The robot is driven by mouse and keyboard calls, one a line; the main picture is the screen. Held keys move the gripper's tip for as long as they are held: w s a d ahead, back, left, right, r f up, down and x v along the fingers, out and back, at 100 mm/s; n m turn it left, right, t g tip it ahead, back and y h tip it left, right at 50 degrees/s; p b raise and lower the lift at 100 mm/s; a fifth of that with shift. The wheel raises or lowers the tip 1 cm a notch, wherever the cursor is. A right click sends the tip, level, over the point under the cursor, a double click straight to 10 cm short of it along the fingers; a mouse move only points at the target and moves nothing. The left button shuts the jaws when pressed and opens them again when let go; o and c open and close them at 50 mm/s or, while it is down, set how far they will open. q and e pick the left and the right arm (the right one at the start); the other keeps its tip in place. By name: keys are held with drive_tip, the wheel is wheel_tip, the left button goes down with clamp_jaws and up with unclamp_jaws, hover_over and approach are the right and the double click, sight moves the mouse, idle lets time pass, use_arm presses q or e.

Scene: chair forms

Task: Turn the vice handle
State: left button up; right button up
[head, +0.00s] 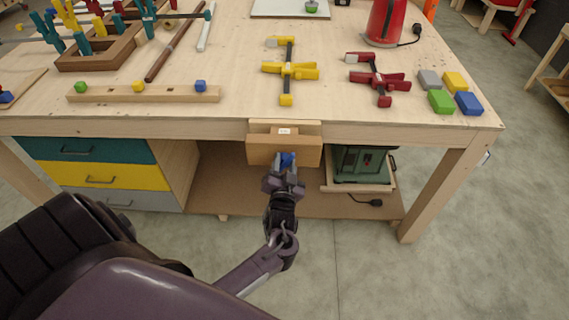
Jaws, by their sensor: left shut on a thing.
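A wooden vice (265,150) is mounted on the front edge of the workbench. A small blue part, the vice handle (288,159), shows at the front face of this jaw. My left gripper (287,165) reaches up from below and is shut on the blue handle. The fingers hide much of the handle, so its full shape and angle cannot be told. My right gripper is not in view.
The workbench (235,118) carries a yellow clamp (288,71), a red clamp (378,80), colored blocks (441,101) and a red kettle (386,22). Below it, drawers (95,176) stand left and a green machine (358,165) right of the vice. The floor in front is clear.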

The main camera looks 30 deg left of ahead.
use_arm(q)
drive_tip(key=shift+r+m+p, duration=0.15)
drive_tip(key=shift+m+p, duration=0.15)
drive_tip(key=shift+m, duration=0.1)
drive_tip(key=shift+f+m, duration=0.25)
drive_tip(key=shift+m, duration=0.15)
drive_tip(key=o, duration=1)
drive_tip(key=shift+d, duration=0.1)
drive_tip(key=b+v, duration=0.1)
drive_tip(key=v, duration=0.6)
drive_tip(key=shift+s+d, duration=0.15)
drive_tip(key=shift+s, duration=0.2)
